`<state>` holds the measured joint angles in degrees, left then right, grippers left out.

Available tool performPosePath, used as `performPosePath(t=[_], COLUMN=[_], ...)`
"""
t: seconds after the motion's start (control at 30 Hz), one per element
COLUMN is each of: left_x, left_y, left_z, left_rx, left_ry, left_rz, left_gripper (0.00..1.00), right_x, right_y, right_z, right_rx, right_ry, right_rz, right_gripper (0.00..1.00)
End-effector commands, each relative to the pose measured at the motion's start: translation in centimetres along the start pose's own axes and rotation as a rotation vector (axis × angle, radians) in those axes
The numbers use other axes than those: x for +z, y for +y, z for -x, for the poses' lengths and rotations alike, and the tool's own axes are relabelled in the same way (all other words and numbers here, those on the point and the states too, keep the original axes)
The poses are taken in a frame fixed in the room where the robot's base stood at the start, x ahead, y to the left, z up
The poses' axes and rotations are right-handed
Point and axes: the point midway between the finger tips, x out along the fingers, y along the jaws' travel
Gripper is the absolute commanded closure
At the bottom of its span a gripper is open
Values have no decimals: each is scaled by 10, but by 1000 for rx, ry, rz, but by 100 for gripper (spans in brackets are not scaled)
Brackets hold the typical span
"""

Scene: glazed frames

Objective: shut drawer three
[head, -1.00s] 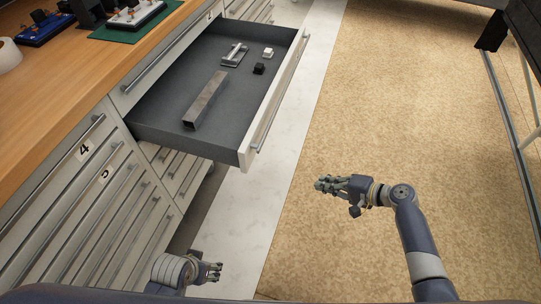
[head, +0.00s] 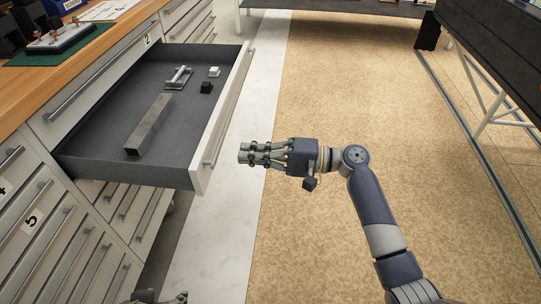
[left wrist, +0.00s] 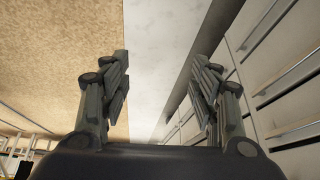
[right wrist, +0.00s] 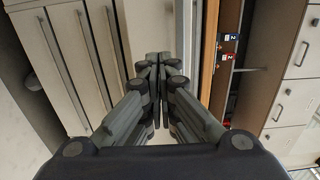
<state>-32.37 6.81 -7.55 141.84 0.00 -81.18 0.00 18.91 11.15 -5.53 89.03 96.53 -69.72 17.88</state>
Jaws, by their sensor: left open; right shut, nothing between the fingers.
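A wide drawer (head: 95,155) with a grey inside and a pale front (head: 232,115) is pulled far out of the cabinet. No number shows on the side of its front that I see. The drawer face just above it bears a label that looks like 2 (head: 147,40). My right gripper (head: 243,153) is shut and empty, just right of the pale front, apart from it in the picture. Its closed fingers also show in the right wrist view (right wrist: 158,60). My left gripper (head: 160,298) is mostly cut off at the bottom edge; the left wrist view (left wrist: 160,75) shows it open and empty.
In the drawer lie a grey bar (head: 150,124), a small metal fixture (head: 179,78), a white block (head: 214,71) and a black block (head: 206,87). Closed drawers (head: 60,235) lie below left. Tan floor (head: 320,80) is clear to the right; a dark bench (head: 500,50) stands beyond.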

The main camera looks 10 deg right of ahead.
Motion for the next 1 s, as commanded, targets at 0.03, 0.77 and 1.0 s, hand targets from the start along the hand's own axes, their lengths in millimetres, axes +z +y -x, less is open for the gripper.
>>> performPosePath(t=[0.03,0.77,1.0], left_x=[-5,-37,-39], left_y=[1,5,5], left_z=[-2,-4,-5], left_rx=[2,9,9], left_ry=[21,161,171], left_rz=[-1,-5,-5], left_gripper=[44,44,44], right_x=[0,0,0], right_y=[1,1,1], right_z=[-11,-60,-67], right_rx=[-3,2,1], right_ry=[-1,2,1], right_rz=[-2,-2,-1], right_gripper=[100,100,100])
